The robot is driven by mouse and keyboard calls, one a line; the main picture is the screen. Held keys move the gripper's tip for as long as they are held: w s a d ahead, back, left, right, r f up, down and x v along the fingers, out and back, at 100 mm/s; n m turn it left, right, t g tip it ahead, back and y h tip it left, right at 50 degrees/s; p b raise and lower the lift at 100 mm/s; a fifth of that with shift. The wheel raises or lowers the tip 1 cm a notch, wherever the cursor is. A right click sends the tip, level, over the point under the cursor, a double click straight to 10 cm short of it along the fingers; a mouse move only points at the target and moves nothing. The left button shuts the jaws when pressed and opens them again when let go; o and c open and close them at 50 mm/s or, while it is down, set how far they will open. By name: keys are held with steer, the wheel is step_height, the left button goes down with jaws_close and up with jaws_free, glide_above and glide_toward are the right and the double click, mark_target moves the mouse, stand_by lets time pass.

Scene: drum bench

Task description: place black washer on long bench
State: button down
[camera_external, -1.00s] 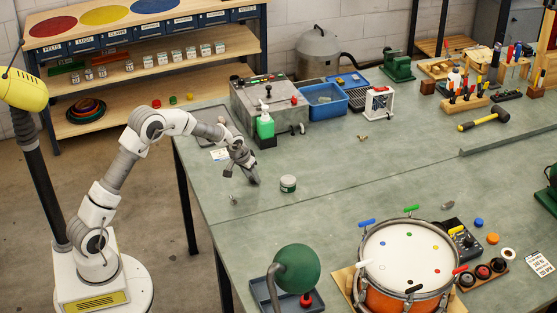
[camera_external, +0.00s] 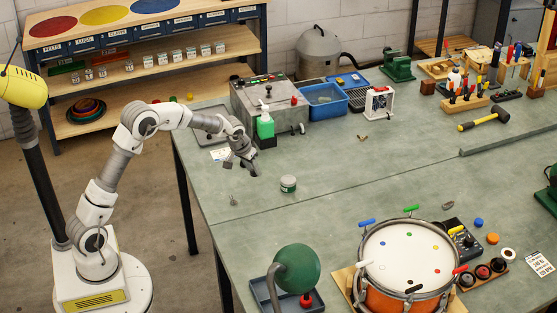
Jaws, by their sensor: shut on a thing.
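The long bench (camera_external: 330,215) is the wide grey-green worktop across the middle and right. My gripper (camera_external: 243,166) is over its left part, pointing down, left of a small jar with a green label (camera_external: 288,184). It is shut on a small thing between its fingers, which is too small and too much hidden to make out. I cannot pick out the black washer for certain. The fingertips are close to the bench top, and I cannot tell whether they touch it.
A green soap bottle (camera_external: 265,127) and a grey machine box (camera_external: 270,103) stand behind my gripper. A small metal piece (camera_external: 233,200) is in front. A drum (camera_external: 405,250) and a green dome-shaped thing (camera_external: 297,268) stand nearer the front. The bench's middle is mostly clear.

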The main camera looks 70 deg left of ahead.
steer(key=s+d+r+p, duration=0.15)
steer(key=d+r, duration=0.35)
steer(key=d, duration=0.5)
steer(key=s+d+f+m+p, duration=0.2)
steer(key=s+d, duration=0.2)
steer(key=s, duration=0.1)
steer(key=s+d+f+m+h+p, duration=0.1)
steer(key=s+d+f+m, duration=0.1)
steer(key=s+d, duration=0.2)
steer(key=s+d+f+m+h+p, duration=0.1)
steer(key=s+d+f+m+p, duration=0.1)
steer(key=s+d, duration=0.2)
steer(key=shift+s+d+t+p, duration=0.2)
steer(key=shift+s, duration=0.35)
steer(key=shift+s+d+t+p, duration=0.15)
steer(key=shift+s+t, duration=0.05)
steer(key=shift+s, duration=0.3)
steer(key=shift+w, duration=0.1)
